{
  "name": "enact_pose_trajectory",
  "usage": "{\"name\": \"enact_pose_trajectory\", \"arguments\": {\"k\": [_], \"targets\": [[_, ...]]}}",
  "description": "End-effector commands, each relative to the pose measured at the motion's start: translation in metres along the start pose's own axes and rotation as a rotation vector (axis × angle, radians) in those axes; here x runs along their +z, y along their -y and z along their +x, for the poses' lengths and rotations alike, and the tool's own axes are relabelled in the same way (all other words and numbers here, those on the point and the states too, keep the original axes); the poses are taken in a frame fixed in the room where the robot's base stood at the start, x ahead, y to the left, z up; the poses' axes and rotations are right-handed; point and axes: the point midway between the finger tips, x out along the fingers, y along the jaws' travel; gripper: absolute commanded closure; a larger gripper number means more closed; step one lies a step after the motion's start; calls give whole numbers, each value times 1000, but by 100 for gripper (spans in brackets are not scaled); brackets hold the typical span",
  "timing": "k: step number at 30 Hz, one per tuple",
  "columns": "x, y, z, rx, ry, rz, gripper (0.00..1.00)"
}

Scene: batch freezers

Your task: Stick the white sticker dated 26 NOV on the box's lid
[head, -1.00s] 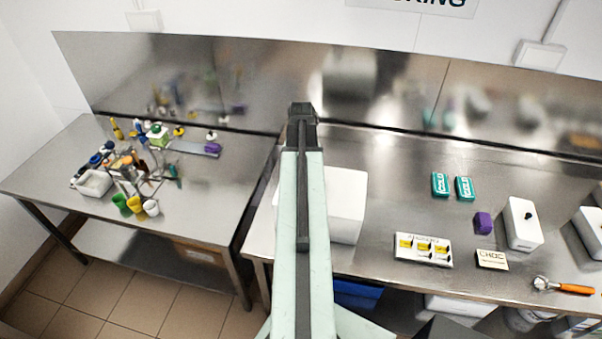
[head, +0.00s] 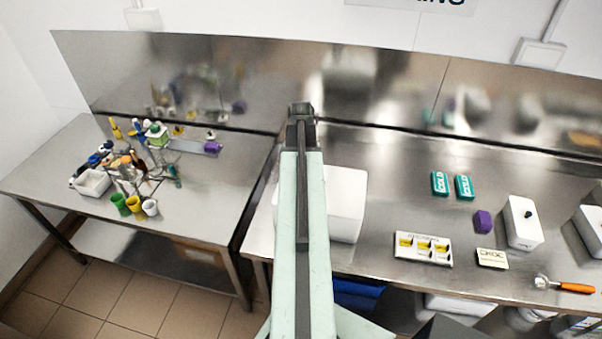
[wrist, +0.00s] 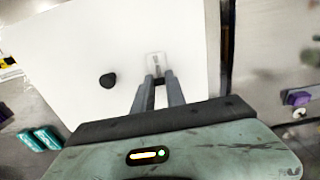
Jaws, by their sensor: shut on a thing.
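The box (head: 348,205) is white and stands on the right-hand counter, partly hidden behind my arm in the head view. The wrist view shows its flat white lid (wrist: 70,50) with a black knob (wrist: 107,80). My gripper (wrist: 157,80) is over the lid, to the right of the knob, with its fingers close together. A small pale sticker (wrist: 155,60) with a dark mark shows at the fingertips, held by them. Its date is too small to read. I cannot tell whether it touches the lid. My fingertips are hidden in the head view.
To the right on the counter are teal COLD packs (head: 440,184), a purple block (head: 482,222), a smaller white box (head: 522,222), a card with yellow patches (head: 423,248), a small sign (head: 492,259) and an orange-handled scoop (head: 577,287). The left table (head: 215,190) holds cups and tools.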

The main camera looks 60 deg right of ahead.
Motion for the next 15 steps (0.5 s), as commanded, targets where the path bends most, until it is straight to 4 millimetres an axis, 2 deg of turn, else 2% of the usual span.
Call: {"name": "enact_pose_trajectory", "arguments": {"k": [13,14,15], "targets": [[0,0,2,0,0,-1,100],[0,0,2,0,0,-1,78],[0,0,2,0,0,-1,67]]}}
